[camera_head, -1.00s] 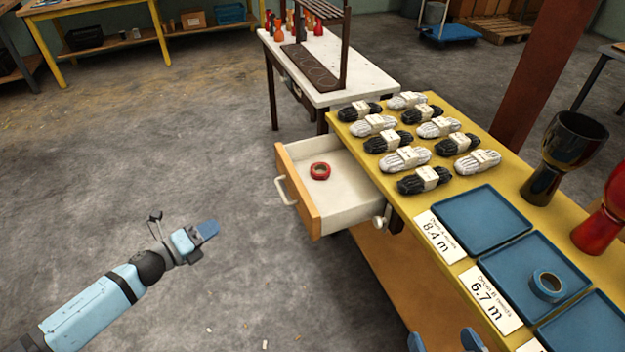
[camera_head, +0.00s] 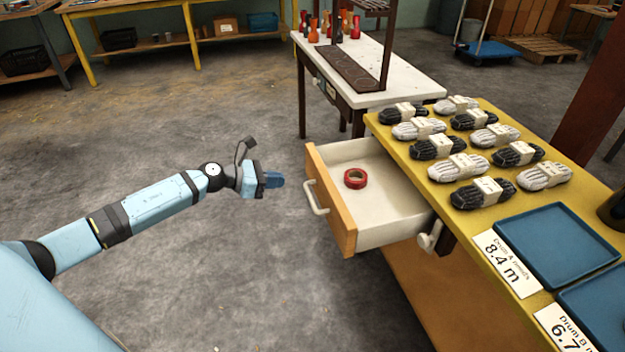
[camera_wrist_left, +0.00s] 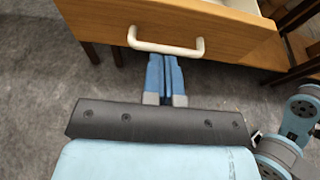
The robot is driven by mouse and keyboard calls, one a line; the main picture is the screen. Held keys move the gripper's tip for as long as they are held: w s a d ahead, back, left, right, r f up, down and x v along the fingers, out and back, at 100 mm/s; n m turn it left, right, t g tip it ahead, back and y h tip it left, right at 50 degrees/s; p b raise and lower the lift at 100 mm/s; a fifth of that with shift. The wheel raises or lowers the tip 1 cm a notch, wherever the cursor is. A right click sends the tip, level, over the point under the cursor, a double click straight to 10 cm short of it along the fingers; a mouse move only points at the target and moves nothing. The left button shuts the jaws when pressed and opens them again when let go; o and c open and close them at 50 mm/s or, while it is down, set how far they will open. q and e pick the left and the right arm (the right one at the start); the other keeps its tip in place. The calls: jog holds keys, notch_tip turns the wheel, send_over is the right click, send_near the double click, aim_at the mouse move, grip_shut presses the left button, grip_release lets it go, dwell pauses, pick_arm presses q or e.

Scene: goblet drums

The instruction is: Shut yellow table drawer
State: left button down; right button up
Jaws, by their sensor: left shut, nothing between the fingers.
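The drawer (camera_head: 347,218) of the yellow table (camera_head: 439,191) stands pulled out to the left, with its wooden front and white handle (camera_head: 316,198) facing my left arm. A red tape roll (camera_head: 355,179) lies inside it. My left gripper (camera_head: 280,180) is shut and empty, a little left of the drawer front. In the left wrist view the blue fingers (camera_wrist_left: 164,72) are together and point at the drawer front (camera_wrist_left: 222,36), just below the white handle (camera_wrist_left: 165,47) in the picture. Whether they touch it is hard to tell. My right gripper is not in view.
Bundles of rope-like cord (camera_head: 459,167) and blue trays (camera_head: 557,246) sit on the yellow tabletop. A white-topped table (camera_head: 410,82) with small coloured drums stands behind. The floor left of the drawer is clear.

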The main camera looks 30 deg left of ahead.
aim_at(320, 178)
pick_arm(q)
jog(key=x, duration=0.6)
jog(key=r+b+x, duration=0.1)
jog(key=x, duration=0.2)
jog(key=shift+w+d+f, duration=0.1)
jog(key=shift+w+d, duration=0.15)
jog(key=shift+w, duration=0.1)
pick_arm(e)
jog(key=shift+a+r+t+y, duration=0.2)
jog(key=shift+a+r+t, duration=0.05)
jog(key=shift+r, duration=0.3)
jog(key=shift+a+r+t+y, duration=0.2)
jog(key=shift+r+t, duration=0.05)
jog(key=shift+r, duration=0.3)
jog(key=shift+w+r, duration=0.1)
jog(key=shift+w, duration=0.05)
pick_arm(q)
jog(key=shift+w+d, duration=0.1)
jog(key=shift+d, duration=0.05)
